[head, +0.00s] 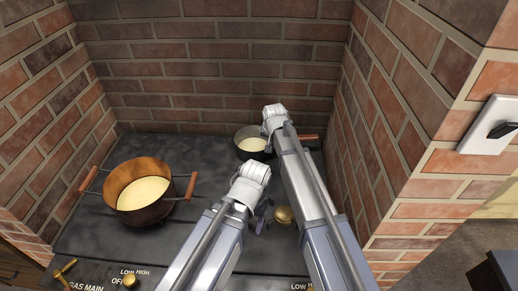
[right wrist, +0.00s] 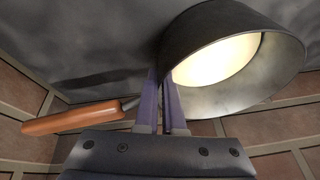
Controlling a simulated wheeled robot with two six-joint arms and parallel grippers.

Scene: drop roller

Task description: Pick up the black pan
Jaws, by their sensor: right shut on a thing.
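The black pan (head: 250,146) is at the back right of the dark stove top, with pale contents and a wooden handle pointing right. My right arm covers part of it in the head view. In the right wrist view the pan (right wrist: 284,85) fills the upper right, and its handle (right wrist: 75,117) points left. My right gripper (right wrist: 166,90) is shut on the pan's rim, close to the handle. I cannot tell whether the pan is clear of the stove. My left gripper (head: 263,214) is over the front middle of the stove, apart from the pan; its jaw opening is unclear.
A copper pot (head: 140,211) with two wooden handles and pale contents stands at left on the stove top (head: 215,235). A brass knob (head: 284,215) is beside my left gripper. Brick walls enclose the back and sides. A switch (head: 489,124) is on the right wall.

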